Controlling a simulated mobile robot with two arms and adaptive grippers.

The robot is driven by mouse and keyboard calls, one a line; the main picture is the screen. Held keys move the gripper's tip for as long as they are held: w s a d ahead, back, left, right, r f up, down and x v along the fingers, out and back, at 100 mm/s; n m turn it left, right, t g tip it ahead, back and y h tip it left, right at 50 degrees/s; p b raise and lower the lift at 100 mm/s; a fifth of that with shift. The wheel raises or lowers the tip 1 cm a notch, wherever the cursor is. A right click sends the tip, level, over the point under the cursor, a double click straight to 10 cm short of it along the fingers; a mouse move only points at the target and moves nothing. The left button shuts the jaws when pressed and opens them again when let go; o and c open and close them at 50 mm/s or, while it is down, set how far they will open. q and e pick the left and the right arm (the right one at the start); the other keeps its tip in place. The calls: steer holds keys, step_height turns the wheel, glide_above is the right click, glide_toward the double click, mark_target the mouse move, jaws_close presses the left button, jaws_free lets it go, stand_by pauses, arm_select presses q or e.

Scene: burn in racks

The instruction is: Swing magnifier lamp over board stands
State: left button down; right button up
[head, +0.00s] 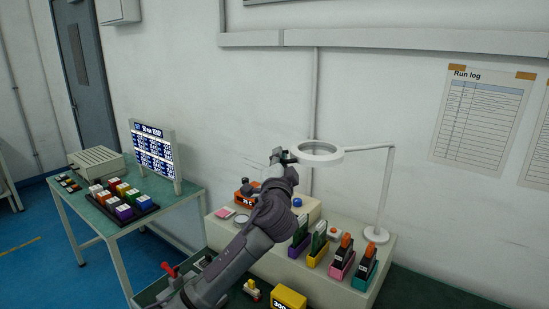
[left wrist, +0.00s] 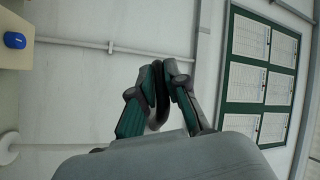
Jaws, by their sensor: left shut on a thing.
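The magnifier lamp (head: 316,160) has a white ring head on a thin arm. Its post rises from a round base (head: 376,236) at the right of the bench. My left gripper (head: 281,157) is at the left edge of the ring. In the left wrist view its fingers (left wrist: 160,85) are closed together around a dark piece, which I take for the lamp's handle. The board stands are purple (head: 298,248), yellow (head: 317,254), pink (head: 341,268) and teal (head: 363,277), in a row below and right of the ring. My right gripper is not in view.
A beige box with a blue knob (head: 297,202) sits at the back of the bench. A side table (head: 115,231) at left holds a tray of coloured blocks and a display (head: 153,153). A yellow block (head: 289,298) is at the front. The wall is close behind the lamp.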

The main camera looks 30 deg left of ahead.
arm_select(q)
steer(key=shift+r, duration=0.1)
steer(key=c, duration=1.2)
jaws_free()
steer(key=v, duration=1.2)
